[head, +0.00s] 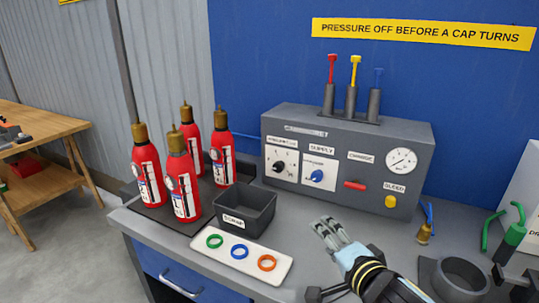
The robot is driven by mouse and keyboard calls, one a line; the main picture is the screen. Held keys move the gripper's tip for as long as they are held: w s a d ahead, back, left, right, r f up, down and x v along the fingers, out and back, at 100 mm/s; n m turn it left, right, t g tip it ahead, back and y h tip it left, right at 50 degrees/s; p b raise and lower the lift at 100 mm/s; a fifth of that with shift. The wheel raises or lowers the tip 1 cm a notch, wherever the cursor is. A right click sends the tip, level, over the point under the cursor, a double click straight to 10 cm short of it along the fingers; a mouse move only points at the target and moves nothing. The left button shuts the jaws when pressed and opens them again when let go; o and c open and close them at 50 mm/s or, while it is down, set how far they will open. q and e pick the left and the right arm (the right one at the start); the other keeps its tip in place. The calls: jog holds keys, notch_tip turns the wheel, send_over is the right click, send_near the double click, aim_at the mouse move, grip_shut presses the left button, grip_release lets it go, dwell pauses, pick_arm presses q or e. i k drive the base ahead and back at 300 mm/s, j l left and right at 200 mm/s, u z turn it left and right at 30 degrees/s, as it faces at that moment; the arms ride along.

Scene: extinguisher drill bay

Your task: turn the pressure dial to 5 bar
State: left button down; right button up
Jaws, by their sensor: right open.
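The grey control box (345,133) stands on the workbench against the blue wall. On its front left is a black dial knob (279,166) on a white scale plate; its numbers and pointer setting are too small to read. To its right is a blue knob (317,176) under a "SUPPLY" label. A round white gauge (401,160) sits at the front right; its reading is unclear. My right gripper (325,227) is open and empty over the bench, in front of the box and apart from the dial. My left gripper is not in view.
Several red extinguishers (181,185) stand on a dark mat at left. A black scrap bin (246,209) and a white tray (203,257) with three coloured rings lie in front. A red lever (355,185) and yellow button (390,201) are on the box's right half.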

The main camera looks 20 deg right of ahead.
aim_at(278, 167)
jog(key=i+l, duration=0.15)
jog(key=i, duration=0.7)
